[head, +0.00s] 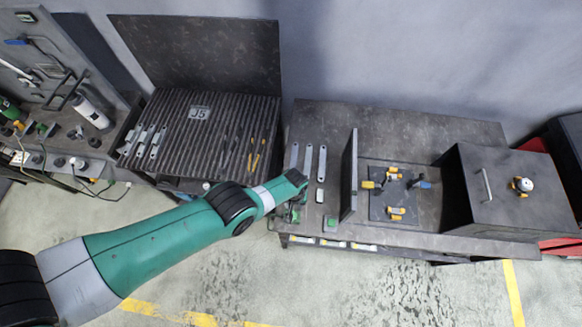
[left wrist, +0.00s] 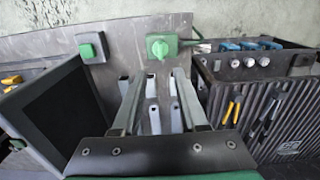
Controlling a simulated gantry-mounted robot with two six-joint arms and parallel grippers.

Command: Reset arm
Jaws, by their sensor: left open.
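My left arm reaches in from the left in the head view, and its left gripper (head: 297,212) is over the front left edge of the right-hand table (head: 430,135). In the left wrist view the two fingers of the left gripper (left wrist: 160,75) stand wide apart with nothing held between them. Grey metal brackets (head: 308,160) lie side by side on the table just beyond the gripper. They also show as grey strips (left wrist: 152,112) below and between the fingers, partly hidden by them. My right gripper is in neither view.
A ribbed bench (head: 200,135) on the left holds more brackets and yellow-handled tools. An upright dark panel (head: 349,175), a mat (head: 388,208) with yellow-and-black parts and a dark box (head: 505,185) stand to the right. A green switch box (left wrist: 160,46) lies near the fingertips.

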